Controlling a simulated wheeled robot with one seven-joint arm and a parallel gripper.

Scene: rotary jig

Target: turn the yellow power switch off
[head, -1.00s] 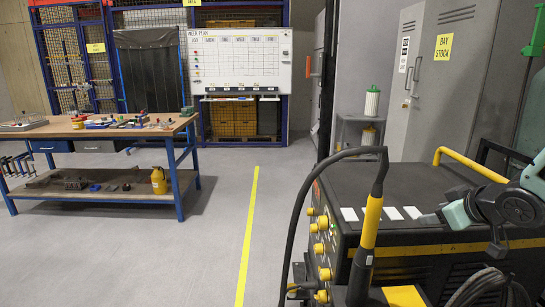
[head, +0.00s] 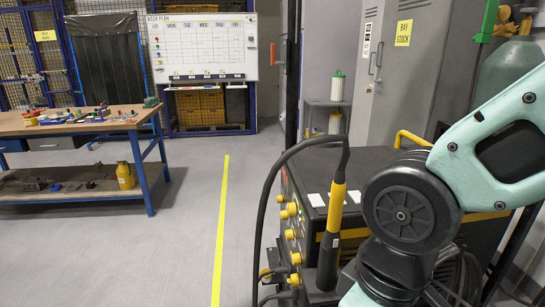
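A dark machine with a yellow stripe (head: 375,160) stands at the right in the head view. Its narrow left side carries several yellow knobs (head: 291,209) and fittings. I cannot tell which of them is the yellow power switch. A black torch with a yellow grip (head: 335,215) and its cable stand in front of the machine and cover part of it. My pale green and black arm fills the right side and hides much of the machine's front. My gripper is not in view.
A yellow floor line (head: 221,230) runs along clear grey floor left of the machine. A workbench (head: 75,124) with small parts stands at the left. A small grey stand (head: 322,103) and a grey locker (head: 400,75) are behind the machine.

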